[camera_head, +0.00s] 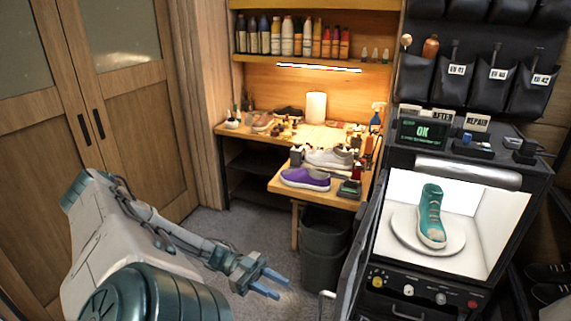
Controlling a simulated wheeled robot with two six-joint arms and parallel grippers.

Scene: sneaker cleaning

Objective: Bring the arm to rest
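My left arm comes in from the lower left. Its gripper (275,283) is over the grey floor, left of the open cabinet, with its two blue fingers apart and nothing between them. My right gripper is not in view. A teal high-top sneaker (430,217) stands upright on a round white plate (402,237) inside the white-lined cabinet (487,217). A purple sneaker (305,179) lies on the front part of the workbench. A grey-white sneaker (329,158) is behind it.
The cabinet door (359,240) stands open toward my gripper, with a handle low on it. A dark bin (325,243) is under the bench. A screen (423,130) above the cabinet reads OK. Wooden doors (120,110) stand at the left. Grey floor (215,229) is clear between.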

